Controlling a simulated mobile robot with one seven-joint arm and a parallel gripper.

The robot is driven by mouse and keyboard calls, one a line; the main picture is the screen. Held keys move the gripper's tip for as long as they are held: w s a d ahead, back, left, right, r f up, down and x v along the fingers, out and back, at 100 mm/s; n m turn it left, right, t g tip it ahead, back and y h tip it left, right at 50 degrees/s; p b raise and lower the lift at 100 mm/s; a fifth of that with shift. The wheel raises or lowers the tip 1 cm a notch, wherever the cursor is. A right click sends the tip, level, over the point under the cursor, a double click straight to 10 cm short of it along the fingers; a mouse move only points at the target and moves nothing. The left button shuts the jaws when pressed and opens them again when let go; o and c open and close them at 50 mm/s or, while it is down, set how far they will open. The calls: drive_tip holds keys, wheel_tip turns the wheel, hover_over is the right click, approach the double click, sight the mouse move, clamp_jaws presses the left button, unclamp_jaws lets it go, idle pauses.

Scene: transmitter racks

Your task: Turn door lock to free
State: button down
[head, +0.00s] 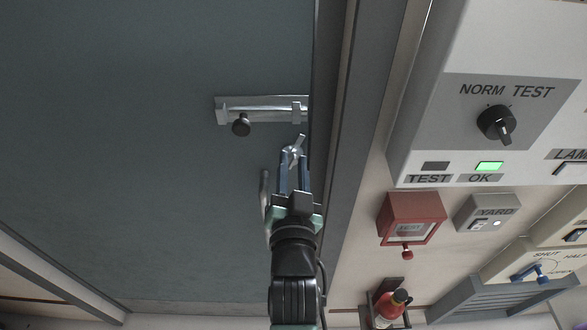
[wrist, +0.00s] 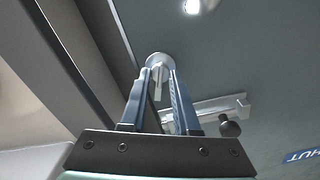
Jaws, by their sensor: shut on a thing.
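The door lock is a small silver thumb-turn on a round plate, set in the dark grey door (head: 150,120) near its edge. In the wrist view the lock (wrist: 158,65) sits at the fingertips, its narrow tab pointing down the picture between the blue fingers. In the head view the lock (head: 298,142) shows just beyond the fingertips, partly hidden by them. My gripper (head: 291,158) is shut on the lock's tab; it also shows in the wrist view (wrist: 158,84). I cannot read any lock marking.
A silver slide bolt (head: 262,108) with a black knob (head: 241,125) is close to my fingers. A door handle (head: 264,190) stands out left of my gripper. The door frame (head: 345,120) runs along the right. A red box (head: 411,217) and switch panels are farther right.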

drive_tip(key=n+b, duration=0.1)
drive_tip(key=n, duration=0.3)
idle(0.5)
drive_tip(key=c, duration=0.7)
unclamp_jaws()
drive_tip(key=shift+a, duration=0.1)
drive_tip(key=shift+o, duration=0.2)
drive_tip(key=s+b, duration=0.4)
drive_tip(key=s, duration=0.9)
